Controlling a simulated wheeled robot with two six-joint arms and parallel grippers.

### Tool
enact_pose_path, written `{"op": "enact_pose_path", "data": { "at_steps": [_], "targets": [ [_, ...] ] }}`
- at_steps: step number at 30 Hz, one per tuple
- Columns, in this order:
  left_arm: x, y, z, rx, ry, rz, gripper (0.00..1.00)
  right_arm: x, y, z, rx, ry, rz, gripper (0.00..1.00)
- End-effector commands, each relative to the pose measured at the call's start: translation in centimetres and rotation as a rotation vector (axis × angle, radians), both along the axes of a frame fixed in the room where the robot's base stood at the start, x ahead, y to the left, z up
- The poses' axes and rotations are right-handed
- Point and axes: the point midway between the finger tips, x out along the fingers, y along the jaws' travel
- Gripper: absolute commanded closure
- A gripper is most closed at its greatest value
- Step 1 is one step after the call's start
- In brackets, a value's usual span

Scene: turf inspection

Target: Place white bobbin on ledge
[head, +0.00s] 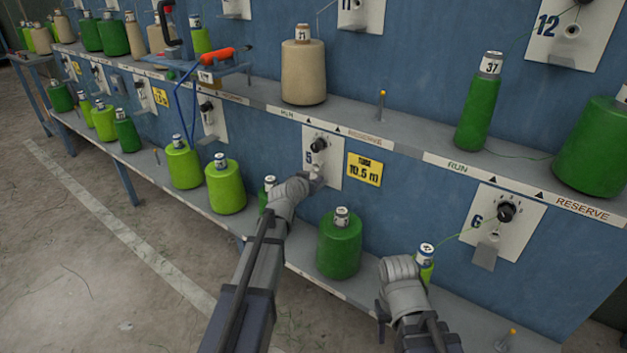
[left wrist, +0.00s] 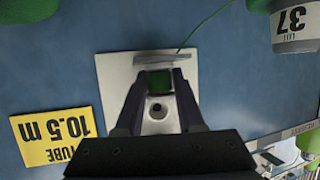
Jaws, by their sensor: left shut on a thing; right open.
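No plainly white bobbin shows; the palest near one is a cream cone (head: 303,72), upright on the upper ledge (head: 365,115). My left gripper (head: 312,180) is at the white plate numbered 5 (head: 334,160), below that cone. In the left wrist view, the fingers (left wrist: 157,90) are shut on a small green thing (left wrist: 154,82), in front of the plate's tab; its exact nature is unclear. A green thread (left wrist: 205,25) runs from there. My right gripper (head: 410,270) is open beside a small green bobbin (head: 426,268) on the lower ledge; its fingers are partly hidden.
A dark green cone (head: 339,248) stands on the lower ledge between my arms. A tall green bobbin (head: 479,108) and a large green cone (head: 594,148) stand at upper right. An orange-handled tool (head: 215,55) is at upper left. Bare floor lies left.

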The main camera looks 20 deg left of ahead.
Motion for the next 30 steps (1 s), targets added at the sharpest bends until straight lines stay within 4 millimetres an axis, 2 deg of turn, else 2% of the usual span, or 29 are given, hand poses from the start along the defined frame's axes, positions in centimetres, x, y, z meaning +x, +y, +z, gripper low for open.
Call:
{"op": "enact_pose_path", "data": {
  "at_steps": [1,2,9,19,30],
  "targets": [
    [0.0,0.0,-0.4,0.000,0.000,0.000,1.00,0.0,0.0,-0.4,0.000,0.000,0.000,0.50],
    [0.0,0.0,-0.2,0.000,0.000,0.000,0.59,0.0,0.0,-0.2,0.000,0.000,0.000,0.50],
    [0.0,0.0,-0.1,0.000,0.000,0.000,0.32,0.0,0.0,-0.1,0.000,0.000,0.000,0.50],
    [0.0,0.0,0.4,0.000,0.000,0.000,0.32,0.0,0.0,0.4,0.000,0.000,0.000,0.50],
    [-6.9,0.5,3.3,-0.001,0.000,0.001,0.32,0.0,0.1,3.3,0.002,0.002,-0.002,0.50]
  ]
}}
